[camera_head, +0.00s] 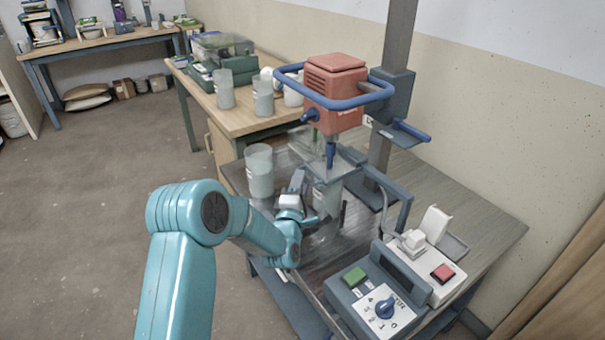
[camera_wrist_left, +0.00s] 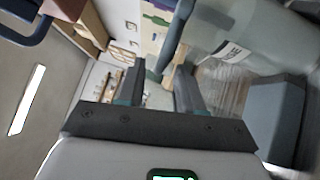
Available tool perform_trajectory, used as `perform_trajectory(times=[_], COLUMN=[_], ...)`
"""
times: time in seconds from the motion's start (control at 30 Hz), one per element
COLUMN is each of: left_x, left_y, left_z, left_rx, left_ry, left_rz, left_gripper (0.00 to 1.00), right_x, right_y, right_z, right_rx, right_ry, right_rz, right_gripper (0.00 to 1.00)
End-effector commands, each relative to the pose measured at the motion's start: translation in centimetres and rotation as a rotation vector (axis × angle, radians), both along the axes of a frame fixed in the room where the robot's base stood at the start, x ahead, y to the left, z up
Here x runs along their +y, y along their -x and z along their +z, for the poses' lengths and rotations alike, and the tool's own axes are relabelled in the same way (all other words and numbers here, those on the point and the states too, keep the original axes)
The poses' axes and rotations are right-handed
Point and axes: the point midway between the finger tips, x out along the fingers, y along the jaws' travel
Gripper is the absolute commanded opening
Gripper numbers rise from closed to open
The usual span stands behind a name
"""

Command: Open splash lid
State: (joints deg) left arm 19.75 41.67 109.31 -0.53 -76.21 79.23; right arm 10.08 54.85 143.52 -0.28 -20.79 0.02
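The clear splash lid (camera_head: 346,163) lies below the red mixer head and appears down over the clear bucket (camera_head: 327,196). A blue part (camera_head: 331,155) stands at the lid, under the mixer. My left gripper (camera_head: 307,184) is at the near left side of the bucket, just below the lid's level. In the left wrist view its two fingers (camera_wrist_left: 158,88) are apart. A blue-grey bar (camera_wrist_left: 172,40) shows at or beyond the fingertips; I cannot tell whether it touches them. A clear labelled vessel (camera_wrist_left: 235,45) is to the right. My right gripper is out of view.
The red mixer head (camera_head: 335,85) with its blue ring handle (camera_head: 283,76) hangs above the lid. A clear cup (camera_head: 260,171) stands close left of my gripper. Control boxes (camera_head: 383,300) with a red button (camera_head: 443,273) occupy the bench's near right. Several cups stand on the wooden table behind.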

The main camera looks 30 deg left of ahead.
Motion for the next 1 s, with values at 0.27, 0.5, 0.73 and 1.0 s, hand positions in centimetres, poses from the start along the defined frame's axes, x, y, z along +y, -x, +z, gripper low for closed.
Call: perform_trajectory(times=[0.27, 0.5, 0.73, 1.0], left_x=[1.2, 1.3, 1.3, -1.6], left_y=[-2.7, -2.9, -2.9, -2.0], left_z=[0.4, 0.4, 0.4, 0.0], left_rx=[0.000, 0.000, -0.002, -0.008], left_ry=[0.000, 0.000, -0.001, -0.001], left_rz=[0.000, 0.000, 0.000, -0.005], left_gripper=[0.36, 0.36, 0.00, 0.00], right_x=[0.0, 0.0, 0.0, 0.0], right_y=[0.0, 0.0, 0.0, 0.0], right_z=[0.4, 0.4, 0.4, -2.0], right_rx=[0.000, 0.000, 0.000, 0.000], right_ry=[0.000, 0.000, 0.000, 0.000], right_rz=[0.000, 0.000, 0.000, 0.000], right_gripper=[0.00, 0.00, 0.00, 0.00])
